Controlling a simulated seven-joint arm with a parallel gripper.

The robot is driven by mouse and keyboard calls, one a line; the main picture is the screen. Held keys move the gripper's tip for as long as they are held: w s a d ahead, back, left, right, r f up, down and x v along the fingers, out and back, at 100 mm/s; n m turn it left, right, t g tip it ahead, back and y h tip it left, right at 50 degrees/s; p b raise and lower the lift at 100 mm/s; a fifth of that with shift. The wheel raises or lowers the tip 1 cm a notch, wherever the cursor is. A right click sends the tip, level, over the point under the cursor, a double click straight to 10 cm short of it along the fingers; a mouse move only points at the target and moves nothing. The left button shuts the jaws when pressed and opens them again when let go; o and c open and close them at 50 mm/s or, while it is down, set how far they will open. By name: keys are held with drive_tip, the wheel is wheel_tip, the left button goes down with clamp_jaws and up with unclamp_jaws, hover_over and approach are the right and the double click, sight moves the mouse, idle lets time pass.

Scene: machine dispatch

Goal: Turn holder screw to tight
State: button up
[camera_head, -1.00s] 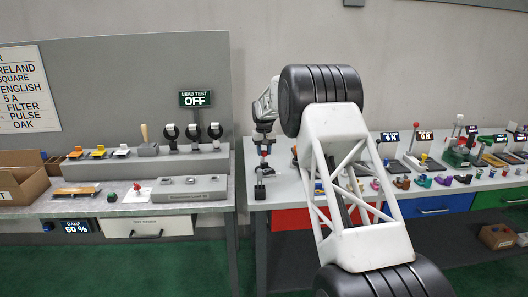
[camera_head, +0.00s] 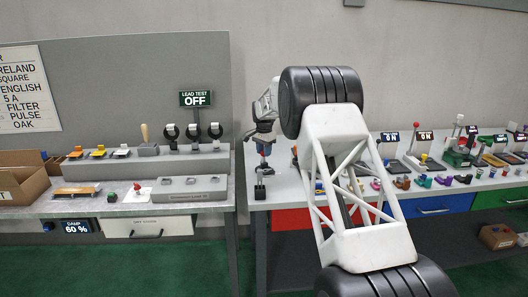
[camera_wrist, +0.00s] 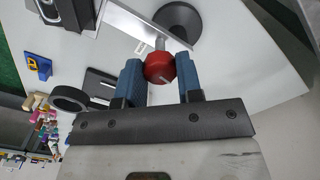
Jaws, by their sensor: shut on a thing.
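A red faceted knob (camera_wrist: 158,68), which appears to be the holder screw, sits on a short metal stem against a pale metal bar (camera_wrist: 140,24) in the wrist view. My gripper (camera_wrist: 160,72) is shut on the knob, with one blue finger pad on each side of it. A pale line shows on the knob's face. In the head view my gripper (camera_head: 263,148) is at the left end of the right-hand bench, above a small dark block (camera_head: 260,192). The knob is too small and covered there to read its setting.
A dark round disc (camera_wrist: 180,21) lies beside the bar, and a black ring (camera_wrist: 70,99) and blue piece (camera_wrist: 38,67) lie to the left. In the head view several small coloured parts line the right-hand bench (camera_head: 290,190). A gap separates it from the left bench.

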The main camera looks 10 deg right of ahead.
drive_tip(key=m, duration=0.5)
drive_tip(key=shift+r+m, duration=0.1)
drive_tip(key=shift+m, duration=0.2)
drive_tip(key=m, duration=1.2)
drive_tip(key=shift+m, duration=0.3)
drive_tip(key=m, duration=0.6)
drive_tip(key=o, duration=0.9)
